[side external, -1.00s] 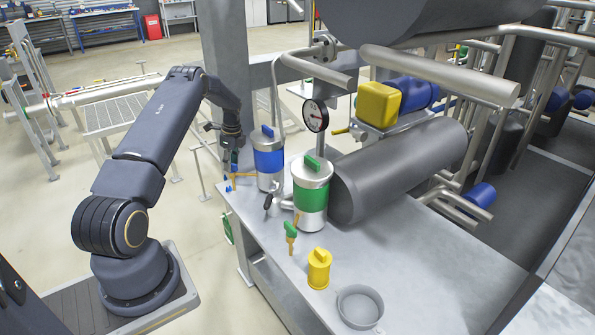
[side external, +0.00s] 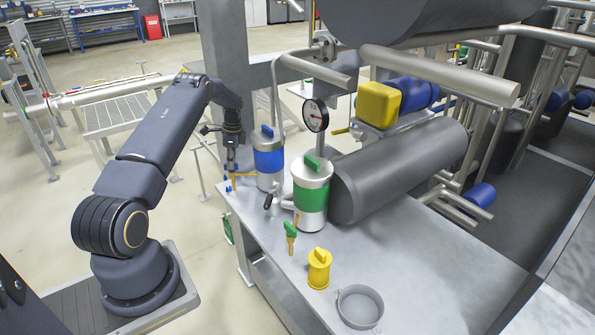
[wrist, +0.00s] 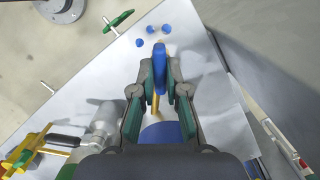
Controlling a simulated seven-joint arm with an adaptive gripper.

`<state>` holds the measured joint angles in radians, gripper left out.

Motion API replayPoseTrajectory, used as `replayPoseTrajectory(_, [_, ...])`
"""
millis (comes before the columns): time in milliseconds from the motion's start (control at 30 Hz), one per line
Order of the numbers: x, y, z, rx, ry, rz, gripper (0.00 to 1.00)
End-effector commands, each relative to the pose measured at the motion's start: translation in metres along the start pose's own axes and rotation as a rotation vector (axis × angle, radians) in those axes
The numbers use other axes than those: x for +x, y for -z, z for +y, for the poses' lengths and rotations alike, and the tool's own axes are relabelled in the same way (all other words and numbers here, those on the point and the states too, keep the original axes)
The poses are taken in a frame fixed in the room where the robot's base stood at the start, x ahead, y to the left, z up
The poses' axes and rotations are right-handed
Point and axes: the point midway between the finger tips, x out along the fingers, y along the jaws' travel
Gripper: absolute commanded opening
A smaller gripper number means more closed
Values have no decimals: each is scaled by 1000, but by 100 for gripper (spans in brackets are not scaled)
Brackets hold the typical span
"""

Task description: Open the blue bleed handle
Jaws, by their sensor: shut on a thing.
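The blue bleed handle (wrist: 160,68) is a narrow blue lever on a brass stem, seen between my fingers in the wrist view. My gripper (wrist: 160,86) is shut on it, with one green-and-grey finger on each side. In the side external view my gripper (side external: 231,166) points down at the table's left corner, beside the blue-banded canister (side external: 268,160). The brass stem shows there, but the handle is mostly hidden by the fingers. The canister's blue top also shows in the wrist view (wrist: 160,134).
A green-banded canister (side external: 310,197) stands to the right, with a green bleed handle (side external: 290,229) in front. Several small blue caps (wrist: 166,28) lie near the table edge. The front right tabletop is clear.

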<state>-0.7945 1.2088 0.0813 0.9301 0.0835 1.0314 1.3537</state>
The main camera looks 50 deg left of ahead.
Motion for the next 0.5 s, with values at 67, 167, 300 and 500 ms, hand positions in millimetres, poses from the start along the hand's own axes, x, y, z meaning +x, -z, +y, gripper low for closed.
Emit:
replayPoseTrajectory(67, [0,0,0,-20,-2,-1,0])
replayPoseTrajectory(167, [0,0,0,-18,-2,-1,0])
replayPoseTrajectory(300, [0,0,0,-43,-6,-1,0])
replayPoseTrajectory(500, [0,0,-2,-328,-49,0,0])
